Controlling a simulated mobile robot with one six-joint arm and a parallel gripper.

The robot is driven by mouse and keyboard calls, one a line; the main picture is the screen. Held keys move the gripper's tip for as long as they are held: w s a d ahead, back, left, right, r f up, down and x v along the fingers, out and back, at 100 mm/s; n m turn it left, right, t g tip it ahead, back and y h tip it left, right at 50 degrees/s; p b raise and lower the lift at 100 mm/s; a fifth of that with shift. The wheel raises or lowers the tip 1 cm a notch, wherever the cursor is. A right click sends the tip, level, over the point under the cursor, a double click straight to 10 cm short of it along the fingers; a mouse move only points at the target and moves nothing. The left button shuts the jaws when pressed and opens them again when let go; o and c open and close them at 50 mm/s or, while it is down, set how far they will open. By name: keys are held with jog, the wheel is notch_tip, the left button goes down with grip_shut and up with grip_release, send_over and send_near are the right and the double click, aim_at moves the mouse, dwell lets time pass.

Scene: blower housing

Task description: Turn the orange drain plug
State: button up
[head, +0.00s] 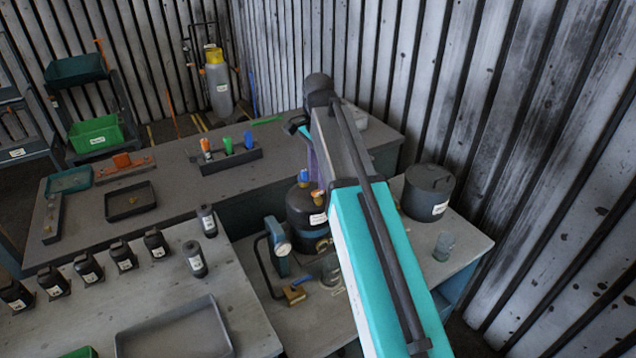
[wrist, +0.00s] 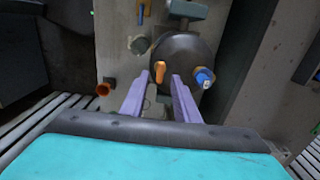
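The orange drain plug (wrist: 159,70) is on the dark rounded housing (wrist: 183,52) in the wrist view, with a blue plug (wrist: 205,77) to its right. In the head view the orange plug (head: 317,195) and dark housing (head: 304,212) stand just left of my teal arm. My gripper (wrist: 162,78) has two purple fingers spread apart, with the orange plug seen in line with the gap, closer to the left fingertip. I cannot tell how far the tips are from it. In the head view my arm hides part of the housing and fingers.
A gauge (head: 283,247) on a blue-grey body and a brass-coloured block (head: 294,295) are left of my arm. A lidded dark pot (head: 428,192) and a glass jar (head: 444,246) stand to its right. An orange-rimmed round piece (wrist: 104,89) shows left of the fingers.

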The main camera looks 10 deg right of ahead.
aim_at(318, 194)
jog(key=shift+f+p, duration=0.35)
jog(key=shift+f, duration=1.35)
grip_shut()
